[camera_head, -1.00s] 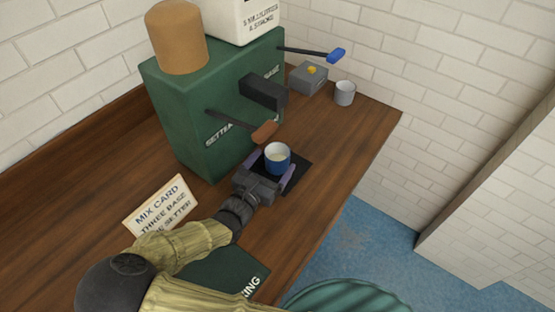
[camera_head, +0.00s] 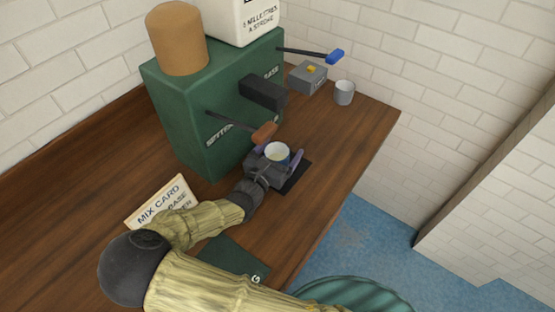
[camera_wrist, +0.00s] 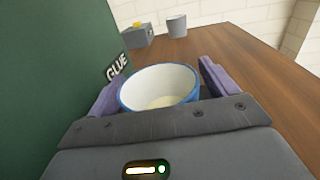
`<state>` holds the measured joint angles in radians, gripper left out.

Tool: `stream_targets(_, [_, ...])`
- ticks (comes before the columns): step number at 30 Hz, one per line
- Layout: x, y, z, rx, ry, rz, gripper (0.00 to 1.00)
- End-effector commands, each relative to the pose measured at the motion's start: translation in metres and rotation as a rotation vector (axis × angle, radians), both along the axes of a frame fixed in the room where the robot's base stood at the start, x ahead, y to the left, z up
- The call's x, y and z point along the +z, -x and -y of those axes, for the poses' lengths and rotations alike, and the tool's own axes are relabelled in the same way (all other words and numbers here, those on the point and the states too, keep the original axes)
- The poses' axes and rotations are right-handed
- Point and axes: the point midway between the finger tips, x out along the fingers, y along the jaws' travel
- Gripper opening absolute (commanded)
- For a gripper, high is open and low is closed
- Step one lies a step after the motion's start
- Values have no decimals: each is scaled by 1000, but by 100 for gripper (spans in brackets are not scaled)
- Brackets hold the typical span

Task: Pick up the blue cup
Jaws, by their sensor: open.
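The blue cup (camera_head: 277,152) stands upright on a black pad (camera_head: 296,178) in front of the green machine. It has a white inside with pale contents at the bottom. In the wrist view the cup (camera_wrist: 158,84) sits between the two purple fingers, its lower part hidden by my gripper's body. My gripper (camera_head: 274,158) is open, with one finger on each side of the cup. I cannot tell whether either finger touches it.
The green machine (camera_head: 200,130) stands close on the left, with a brown-handled lever (camera_head: 263,132) just above the cup. A mix card (camera_head: 160,203) leans near my arm. A grey cup (camera_head: 344,92) and grey box (camera_head: 307,77) stand farther back. The counter's right side is clear.

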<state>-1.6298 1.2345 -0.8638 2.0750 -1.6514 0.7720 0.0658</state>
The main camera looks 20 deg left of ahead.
Motion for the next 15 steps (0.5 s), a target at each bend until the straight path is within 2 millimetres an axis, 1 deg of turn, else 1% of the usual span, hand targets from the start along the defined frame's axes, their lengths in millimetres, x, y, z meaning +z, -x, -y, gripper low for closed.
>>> stream_targets(9, [0, -1, 2, -4, 0, 0, 85])
stream_targets(11, [0, -1, 2, -4, 0, 0, 76])
stream_targets(15, [0, -1, 2, -4, 1, 0, 48])
